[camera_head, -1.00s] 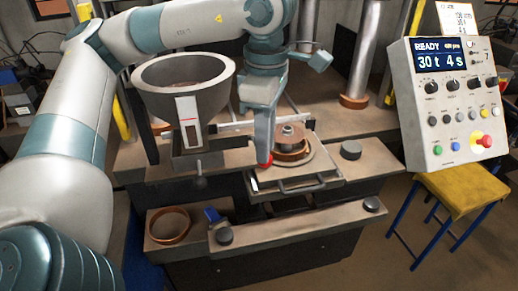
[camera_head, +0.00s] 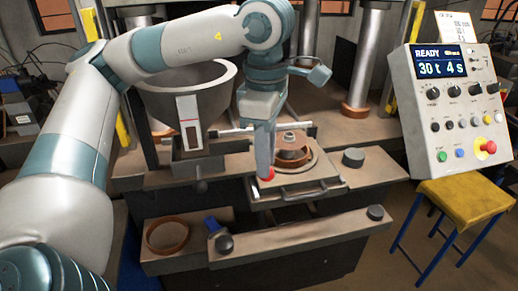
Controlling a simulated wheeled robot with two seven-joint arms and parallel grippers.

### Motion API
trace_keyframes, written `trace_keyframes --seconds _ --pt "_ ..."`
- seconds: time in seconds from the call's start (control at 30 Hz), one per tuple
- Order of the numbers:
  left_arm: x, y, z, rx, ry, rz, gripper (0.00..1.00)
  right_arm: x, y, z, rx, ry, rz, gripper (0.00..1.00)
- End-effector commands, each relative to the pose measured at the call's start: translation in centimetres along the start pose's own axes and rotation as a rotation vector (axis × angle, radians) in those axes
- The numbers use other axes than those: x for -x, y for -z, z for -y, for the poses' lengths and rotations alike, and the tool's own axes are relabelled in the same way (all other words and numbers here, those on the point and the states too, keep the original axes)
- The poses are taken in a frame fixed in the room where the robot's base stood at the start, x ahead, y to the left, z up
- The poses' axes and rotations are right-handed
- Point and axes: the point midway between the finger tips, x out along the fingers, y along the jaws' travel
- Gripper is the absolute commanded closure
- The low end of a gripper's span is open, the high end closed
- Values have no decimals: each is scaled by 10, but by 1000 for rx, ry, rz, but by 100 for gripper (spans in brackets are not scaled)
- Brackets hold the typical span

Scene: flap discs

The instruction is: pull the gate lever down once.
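A grey hopper (camera_head: 150,108) with a white gauge strip stands left of centre. A pale rod (camera_head: 236,131) runs right from below the hopper and passes behind my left gripper. My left gripper (camera_head: 265,168) points straight down right of the hopper, its fingers seen edge-on. A red knob (camera_head: 267,175) shows at its fingertips, just above the left edge of the mould tray; it looks like the gate lever's end, but the link to the rod is hidden. I cannot tell whether the fingers are closed around the knob. My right gripper is out of view.
The mould tray (camera_head: 310,187) holds a brown ring around a metal hub. A lower shelf (camera_head: 152,266) carries a brown ring (camera_head: 167,235) and a blue item. The control panel (camera_head: 432,150) reads READY, 30 t 4 s. A yellow stool (camera_head: 463,200) stands below it.

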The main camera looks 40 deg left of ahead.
Motion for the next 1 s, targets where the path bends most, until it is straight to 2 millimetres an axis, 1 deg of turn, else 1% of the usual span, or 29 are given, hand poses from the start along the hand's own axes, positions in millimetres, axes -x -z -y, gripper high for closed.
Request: trace_keyframes --seconds 0.03,0.27,0.47,0.8,1.0 --pt "-17 2 3 -3 25 -15 81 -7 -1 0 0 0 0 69" --pt "-16 2 4 -4 25 -16 81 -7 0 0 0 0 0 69" --pt "-4 1 3 -4 26 -16 81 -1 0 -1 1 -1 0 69" --pt "27 0 2 -5 21 -13 81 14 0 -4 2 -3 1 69" --pt "37 0 2 -4 19 -9 81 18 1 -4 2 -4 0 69"
